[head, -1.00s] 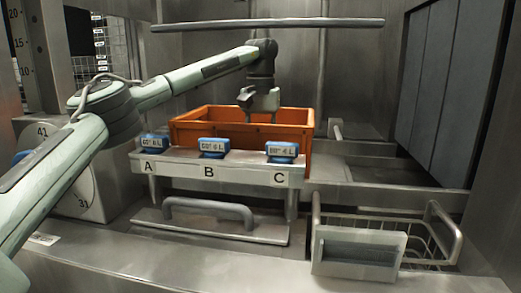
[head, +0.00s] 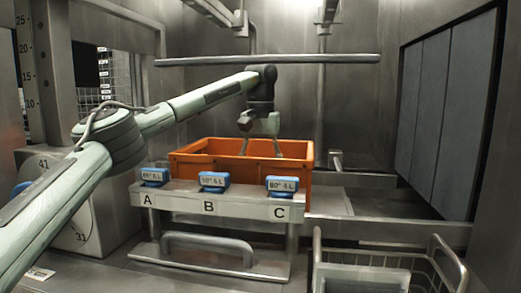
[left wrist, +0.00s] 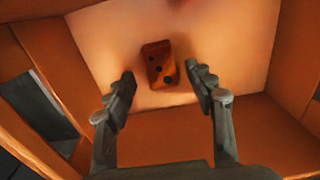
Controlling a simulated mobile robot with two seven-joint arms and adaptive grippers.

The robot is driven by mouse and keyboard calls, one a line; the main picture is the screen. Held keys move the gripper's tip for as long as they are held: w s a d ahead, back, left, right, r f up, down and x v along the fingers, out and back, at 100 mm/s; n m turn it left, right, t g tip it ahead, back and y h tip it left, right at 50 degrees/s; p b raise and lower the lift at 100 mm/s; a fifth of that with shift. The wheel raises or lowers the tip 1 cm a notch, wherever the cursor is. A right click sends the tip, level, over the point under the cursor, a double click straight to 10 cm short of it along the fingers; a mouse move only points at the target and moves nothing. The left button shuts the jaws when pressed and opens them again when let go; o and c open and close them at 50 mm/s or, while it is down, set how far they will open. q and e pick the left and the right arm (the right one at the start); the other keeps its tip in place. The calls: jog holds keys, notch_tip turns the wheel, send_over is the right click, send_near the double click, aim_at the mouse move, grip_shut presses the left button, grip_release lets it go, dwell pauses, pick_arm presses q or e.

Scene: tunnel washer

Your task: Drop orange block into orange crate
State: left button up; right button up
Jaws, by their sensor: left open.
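The orange crate (head: 210,163) stands behind the shelf labelled A, B and C in the head view. My left gripper (head: 262,155) hangs over it, fingers spread and pointing down into it. In the left wrist view, the orange block (left wrist: 158,65), with dark round holes, is inside the crate (left wrist: 225,120) against its pale floor. It shows between and beyond the open fingertips of my left gripper (left wrist: 162,74), with gaps on both sides. I cannot tell if it is fully at rest. The crate wall hides the block in the head view. My right gripper is not in view.
Several blue labelled blocks (head: 213,181) stand on the shelf (head: 180,203) in front of the crate. A wire basket (head: 375,260) is at the lower right. A horizontal bar (head: 270,60) runs above my left gripper. Grey panels (head: 440,115) line the right wall.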

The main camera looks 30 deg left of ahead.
pick_arm(q)
notch_tip(320, 180, up, 11)
jog(key=shift+f, duration=0.2)
dwell(0.4)
